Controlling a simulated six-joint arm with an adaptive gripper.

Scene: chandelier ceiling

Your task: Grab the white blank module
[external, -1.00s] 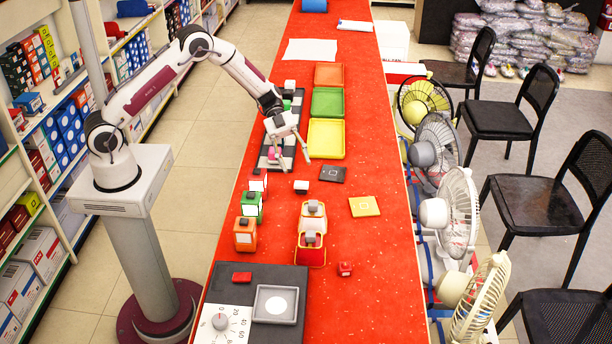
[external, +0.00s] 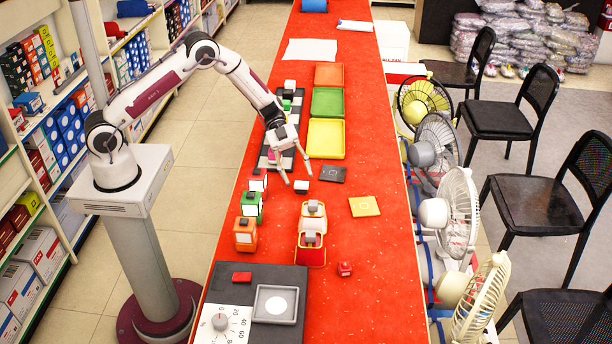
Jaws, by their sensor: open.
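A small white module with a dark top (external: 301,187) sits on the red table, right of the white-and-red block and below the dark flat tile. My gripper (external: 298,178) points down just above and behind it, with its fingers spread apart. One fingertip is near the module's left side and the other is beyond it on the right. I cannot tell whether either finger touches it.
White, green and orange blocks (external: 251,207) stand to the left, and an open red box (external: 311,254) is nearer. A dark tile (external: 332,174) lies close on the right. A black-and-white board (external: 270,157) lies behind. Yellow, green and orange trays (external: 326,139) line the right.

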